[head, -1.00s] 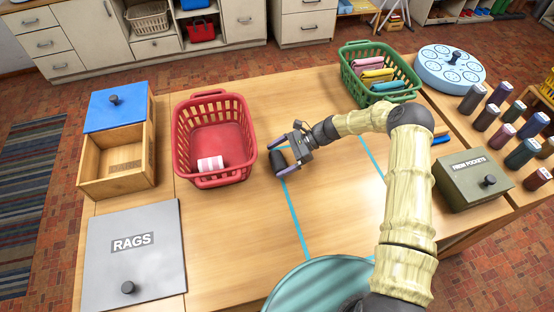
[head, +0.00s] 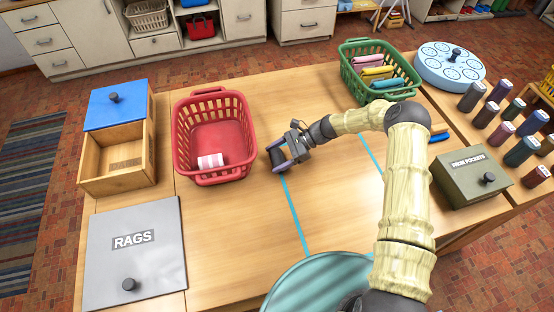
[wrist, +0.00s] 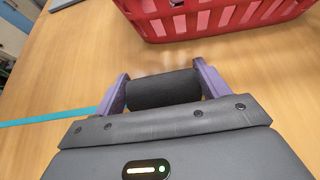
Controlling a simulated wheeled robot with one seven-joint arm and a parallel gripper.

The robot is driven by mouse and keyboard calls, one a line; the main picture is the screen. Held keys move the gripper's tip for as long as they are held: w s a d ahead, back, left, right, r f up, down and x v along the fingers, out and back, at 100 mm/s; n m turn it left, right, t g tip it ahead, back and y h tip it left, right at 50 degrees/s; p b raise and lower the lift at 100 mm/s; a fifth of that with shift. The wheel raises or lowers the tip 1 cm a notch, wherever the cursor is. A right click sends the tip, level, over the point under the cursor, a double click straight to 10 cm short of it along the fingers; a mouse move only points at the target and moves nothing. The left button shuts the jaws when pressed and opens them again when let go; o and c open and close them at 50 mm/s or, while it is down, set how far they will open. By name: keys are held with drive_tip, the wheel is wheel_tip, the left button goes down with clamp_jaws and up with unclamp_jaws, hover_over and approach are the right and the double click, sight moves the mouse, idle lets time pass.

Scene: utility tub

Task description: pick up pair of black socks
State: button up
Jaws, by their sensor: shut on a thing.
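The pair of black socks (wrist: 163,90) is a dark roll held between the two purple fingers of my gripper (wrist: 160,92) in the wrist view. In the head view my gripper (head: 278,156) is shut on the socks (head: 279,158), just right of the red basket, over the table near the top end of a blue tape line. The socks show only as a small dark shape there. I cannot tell for sure whether they touch the table.
The red basket (head: 246,115) holds a pink-and-white roll (head: 210,161). A green basket (head: 345,66) with folded cloths stands at the back. Left are an open wooden box (head: 85,165) and a grey RAGS lid (head: 165,245). A green FROM POCKETS box (head: 456,184) is right. The table's middle is clear.

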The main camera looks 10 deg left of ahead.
sight(277, 156)
wheel_tip(277, 156, up, 10)
drive_tip(key=b, duration=0.2)
drive_tip(key=shift+w+b, duration=0.1)
drive_tip(key=shift+b, duration=0.25)
idle(0.4)
drive_tip(key=shift+r, duration=0.1)
